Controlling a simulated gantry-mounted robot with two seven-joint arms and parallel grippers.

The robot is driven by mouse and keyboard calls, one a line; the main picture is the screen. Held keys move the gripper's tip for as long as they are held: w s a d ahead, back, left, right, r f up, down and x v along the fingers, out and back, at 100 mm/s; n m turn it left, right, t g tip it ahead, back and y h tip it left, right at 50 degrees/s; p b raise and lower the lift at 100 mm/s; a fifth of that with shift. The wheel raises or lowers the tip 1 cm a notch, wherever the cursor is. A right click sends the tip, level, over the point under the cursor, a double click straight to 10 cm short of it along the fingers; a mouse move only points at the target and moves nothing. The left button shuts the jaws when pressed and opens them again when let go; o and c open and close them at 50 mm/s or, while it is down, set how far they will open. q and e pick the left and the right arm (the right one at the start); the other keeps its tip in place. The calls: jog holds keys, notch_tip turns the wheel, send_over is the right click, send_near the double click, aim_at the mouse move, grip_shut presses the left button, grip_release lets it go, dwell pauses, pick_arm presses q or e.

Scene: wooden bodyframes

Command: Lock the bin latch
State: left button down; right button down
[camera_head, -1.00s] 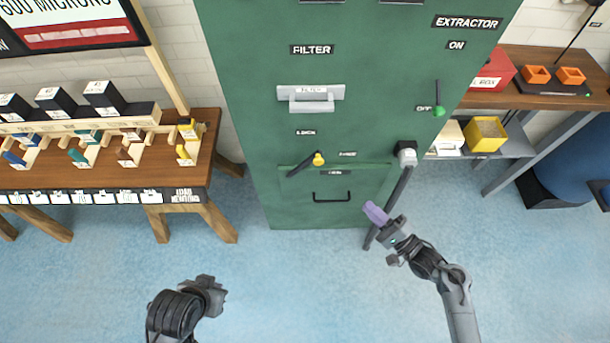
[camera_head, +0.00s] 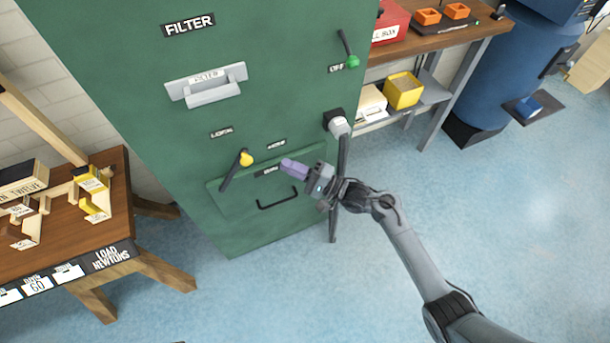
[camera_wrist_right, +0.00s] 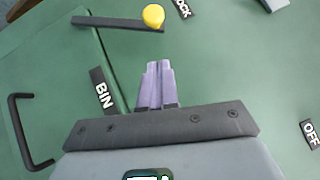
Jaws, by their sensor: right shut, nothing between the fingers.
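The bin latch (camera_head: 233,172) is a dark lever with a yellow knob, mounted at the top left of the bin door (camera_head: 228,206) on the green cabinet. The lever slants, with its knob at the upper right. My right gripper (camera_head: 287,165) has purple fingers and is shut and empty, to the right of the knob and apart from it in the head view. In the right wrist view the latch (camera_wrist_right: 118,23) lies ahead of the shut fingertips (camera_wrist_right: 158,66), with its yellow knob near the top edge. My left gripper is not in view.
The bin door has a black handle (camera_head: 278,202) below the latch. A filter drawer (camera_head: 208,86) and a green-knobbed lever (camera_head: 348,50) are higher up. A wooden table (camera_head: 120,205) stands left; the floor is open at right.

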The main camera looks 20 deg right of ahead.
jog(key=w+a+r+b, duration=0.1)
jog(key=w+a, duration=0.1)
jog(key=a, duration=0.4)
jog(key=shift+r, duration=0.4)
